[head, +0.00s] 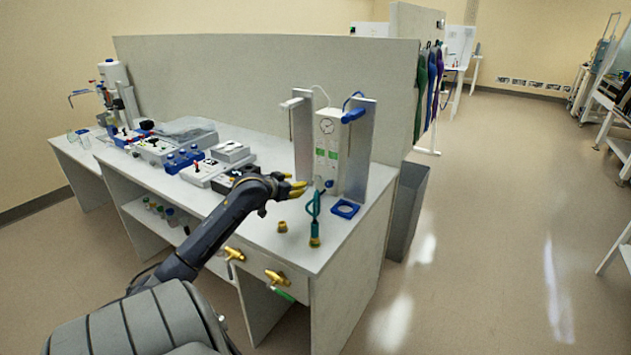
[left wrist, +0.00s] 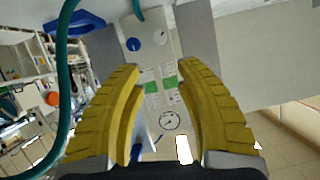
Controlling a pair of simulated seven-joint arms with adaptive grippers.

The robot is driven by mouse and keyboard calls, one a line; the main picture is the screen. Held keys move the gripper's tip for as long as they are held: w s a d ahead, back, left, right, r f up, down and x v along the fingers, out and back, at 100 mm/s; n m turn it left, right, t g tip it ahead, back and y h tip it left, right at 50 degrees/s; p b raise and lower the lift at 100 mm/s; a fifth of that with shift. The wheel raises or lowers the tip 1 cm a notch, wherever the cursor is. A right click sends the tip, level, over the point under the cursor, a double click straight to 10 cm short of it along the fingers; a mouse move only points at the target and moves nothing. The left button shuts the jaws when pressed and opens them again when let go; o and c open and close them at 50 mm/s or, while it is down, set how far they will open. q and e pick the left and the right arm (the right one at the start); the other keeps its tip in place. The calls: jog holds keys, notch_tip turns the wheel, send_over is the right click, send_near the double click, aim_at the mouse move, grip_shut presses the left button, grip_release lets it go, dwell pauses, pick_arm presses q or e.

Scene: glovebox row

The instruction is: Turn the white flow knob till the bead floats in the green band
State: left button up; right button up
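A white flow panel (head: 329,130) stands upright at the right end of the bench, between two grey uprights. It has a round gauge (left wrist: 169,122) and green bands (left wrist: 152,88). The left wrist view shows the panel upside down, with the white knob (left wrist: 160,38) beside a blue knob (left wrist: 133,44). I cannot make out the bead. My left gripper (head: 298,189) is in front of the panel's lower part. Its yellow fingers (left wrist: 160,68) are apart with nothing between them, and the knobs lie beyond the tips. My right gripper is not in view.
A teal hose (head: 313,208) rises from a brass fitting (head: 315,241) close to my left gripper. A blue square ring (head: 345,208) and a small brass piece (head: 282,226) lie on the bench. White and blue boxes (head: 183,159) fill its left part. Brass valves (head: 277,277) stick out from the front.

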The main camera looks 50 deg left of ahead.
aim_at(315, 179)
pick_arm(q)
jog(key=x, duration=1.6)
jog(key=shift+w, duration=0.2)
grip_shut()
